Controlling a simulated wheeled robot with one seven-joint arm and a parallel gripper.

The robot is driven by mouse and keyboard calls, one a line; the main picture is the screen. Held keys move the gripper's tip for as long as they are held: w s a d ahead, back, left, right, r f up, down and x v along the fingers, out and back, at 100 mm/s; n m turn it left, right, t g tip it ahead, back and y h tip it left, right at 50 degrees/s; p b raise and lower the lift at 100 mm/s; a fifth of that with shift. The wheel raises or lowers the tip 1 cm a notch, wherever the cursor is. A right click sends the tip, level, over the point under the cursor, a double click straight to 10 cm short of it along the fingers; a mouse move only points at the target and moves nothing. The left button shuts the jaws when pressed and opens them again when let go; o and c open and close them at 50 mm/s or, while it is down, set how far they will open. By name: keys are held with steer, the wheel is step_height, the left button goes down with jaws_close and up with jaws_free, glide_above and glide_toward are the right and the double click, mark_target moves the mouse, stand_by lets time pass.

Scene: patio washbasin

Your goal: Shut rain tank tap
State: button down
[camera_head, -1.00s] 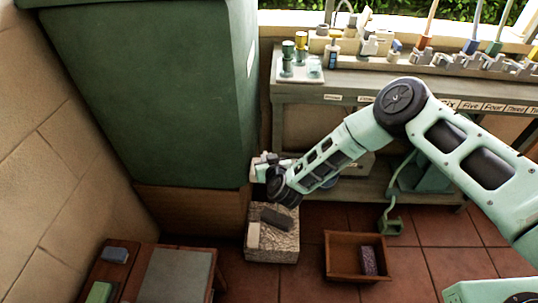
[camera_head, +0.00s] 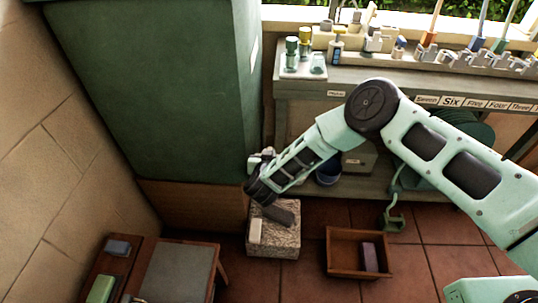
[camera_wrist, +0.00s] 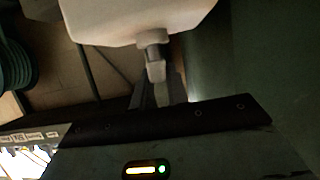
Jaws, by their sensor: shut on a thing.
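The green rain tank (camera_head: 150,90) stands at the left in the head view. A pale tap body (camera_head: 262,157) shows partly at its lower right side, mostly hidden by my wrist. In the wrist view, a large white tap body (camera_wrist: 135,18) fills the top, with a small pale lever (camera_wrist: 156,62) hanging from it. My gripper (camera_wrist: 158,90) is shut on this lever, its dark fingers on both sides of it. In the head view the fingertips are hidden behind my dark wrist. How far the lever is turned is hard to tell.
A stone block (camera_head: 285,240) with a dark brush-like piece stands below the tap. An open wooden box (camera_head: 340,262) lies on the tiled floor to its right. A low table (camera_head: 175,272) is at front left. A workbench (camera_head: 380,88) with bottles and racks runs along the back.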

steer(key=shift+w, duration=0.1)
steer(key=c, duration=1.4)
jaws_free()
steer(key=v, duration=1.7)
steer(key=shift+d+r+p, duration=0.1)
steer(key=shift+r+p, duration=0.05)
steer(key=shift+p, duration=0.2)
